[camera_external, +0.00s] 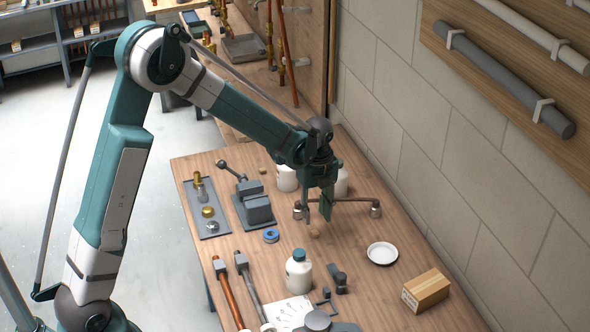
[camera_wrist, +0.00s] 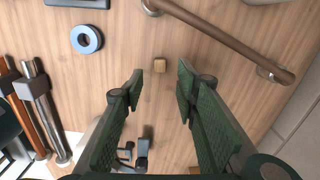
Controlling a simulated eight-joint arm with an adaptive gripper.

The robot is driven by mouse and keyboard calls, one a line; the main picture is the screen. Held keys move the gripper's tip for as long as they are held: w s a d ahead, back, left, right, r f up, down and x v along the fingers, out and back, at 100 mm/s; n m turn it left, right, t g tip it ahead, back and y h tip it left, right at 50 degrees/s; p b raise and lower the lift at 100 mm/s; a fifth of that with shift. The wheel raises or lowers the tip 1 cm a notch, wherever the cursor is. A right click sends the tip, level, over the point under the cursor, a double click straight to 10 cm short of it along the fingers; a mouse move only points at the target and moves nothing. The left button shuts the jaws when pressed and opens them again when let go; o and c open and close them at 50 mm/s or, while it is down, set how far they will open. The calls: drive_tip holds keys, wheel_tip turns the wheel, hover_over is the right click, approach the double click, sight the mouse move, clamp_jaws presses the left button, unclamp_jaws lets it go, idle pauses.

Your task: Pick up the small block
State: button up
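The small block (camera_wrist: 160,65) is a tan wooden cube on the wooden bench in the wrist view, just beyond the gap between my fingertips. My gripper (camera_wrist: 160,82) is open and empty, with one dark green finger on each side of the gap. In the external view my gripper (camera_external: 317,217) points down over the middle of the bench, with a curved pipe behind it. There I cannot clearly make out the block under the fingers.
The pipe (camera_wrist: 225,38) lies right of the block, and a blue tape roll (camera_wrist: 86,39) lies left. The bench also holds a vise (camera_external: 253,203), a white bottle (camera_external: 298,272), a white dish (camera_external: 382,253) and a cardboard box (camera_external: 425,291). A wall stands at right.

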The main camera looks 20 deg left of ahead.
sight(315, 232)
drive_tip(key=shift+f, duration=0.75)
drive_tip(key=shift+f, duration=2.6)
drive_tip(key=c, duration=0.7)
